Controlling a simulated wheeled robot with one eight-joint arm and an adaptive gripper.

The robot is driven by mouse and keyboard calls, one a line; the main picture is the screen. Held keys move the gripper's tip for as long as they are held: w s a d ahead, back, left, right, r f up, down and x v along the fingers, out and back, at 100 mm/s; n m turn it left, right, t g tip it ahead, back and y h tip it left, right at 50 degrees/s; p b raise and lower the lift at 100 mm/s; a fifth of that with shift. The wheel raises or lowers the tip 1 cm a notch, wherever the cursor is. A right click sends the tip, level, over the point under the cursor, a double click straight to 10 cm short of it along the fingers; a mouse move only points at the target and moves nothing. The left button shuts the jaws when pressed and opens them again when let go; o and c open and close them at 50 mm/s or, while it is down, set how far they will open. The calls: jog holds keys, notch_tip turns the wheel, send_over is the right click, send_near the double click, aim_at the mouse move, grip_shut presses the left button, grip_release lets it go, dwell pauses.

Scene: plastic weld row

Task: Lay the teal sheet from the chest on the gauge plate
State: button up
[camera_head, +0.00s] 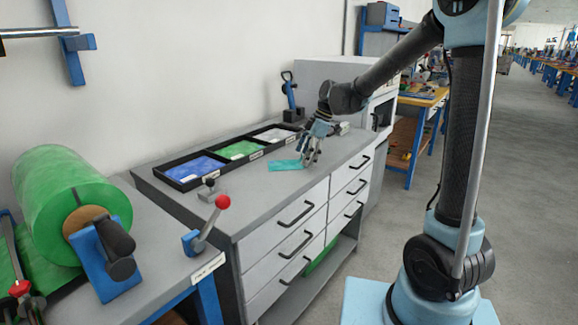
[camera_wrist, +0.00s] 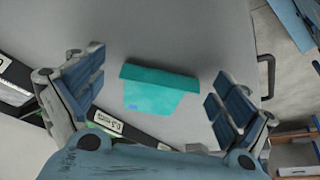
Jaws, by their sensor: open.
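The teal sheet (camera_head: 285,165) lies on the grey top of the drawer chest (camera_head: 250,196), in front of the black tray. In the wrist view the sheet (camera_wrist: 155,97) shows a darker strip along its upper edge and a lighter part below. My gripper (camera_head: 310,158) is open, just right of the sheet in the head view. In the wrist view its fingers stand apart to the left and right of the sheet, with nothing between them held. I cannot pick out the gauge plate for certain in either view.
A black tray (camera_head: 213,155) with blue, green and pale sheets lies along the wall side of the chest top. A small clamp (camera_head: 208,190) sits near the chest's left end. A red-knobbed lever (camera_head: 222,203) and green roll (camera_head: 70,205) stand on the left bench.

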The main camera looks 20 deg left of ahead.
jog(key=c, duration=1)
jog(key=shift+r, duration=0.1)
jog(key=shift+c, duration=0.3)
